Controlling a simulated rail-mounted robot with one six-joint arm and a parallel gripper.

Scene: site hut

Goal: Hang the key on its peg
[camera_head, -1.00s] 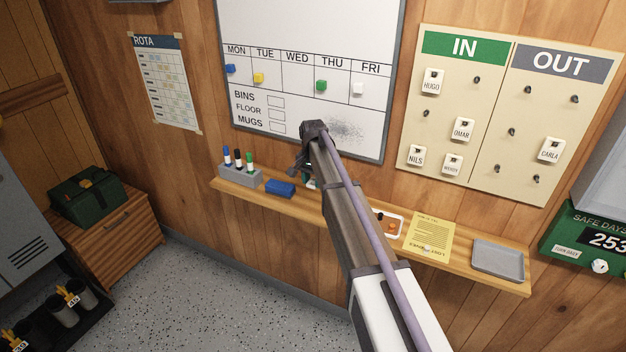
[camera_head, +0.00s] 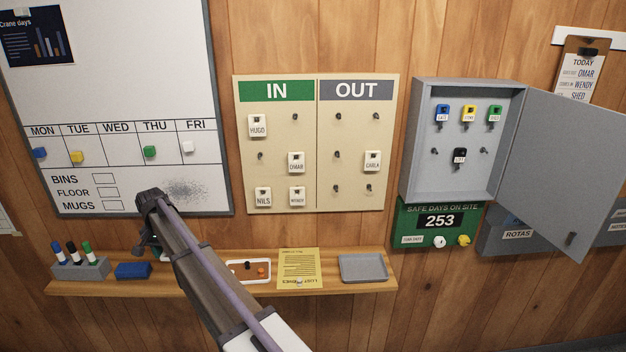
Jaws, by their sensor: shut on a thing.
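My gripper (camera_head: 146,243) is at the left, in front of the whiteboard's lower edge and just above the shelf. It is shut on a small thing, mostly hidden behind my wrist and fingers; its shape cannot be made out. A small green and white patch shows beside the fingers. The grey key cabinet (camera_head: 410,145) is open on the wall at the right, well away from my gripper. Inside hang a blue key (camera_head: 442,116), a yellow key (camera_head: 469,115), a green key (camera_head: 494,114) and a black key (camera_head: 460,156). A lower right peg (camera_head: 484,150) is bare; a lower left one also looks bare.
The cabinet door (camera_head: 570,170) stands open to the right. The wooden shelf (camera_head: 210,287) holds a pen holder (camera_head: 80,269), blue eraser (camera_head: 133,270), white tray (camera_head: 232,278), yellow sheet (camera_head: 299,268) and grey tray (camera_head: 363,268). The IN/OUT board (camera_head: 316,190) hangs between whiteboard and cabinet.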

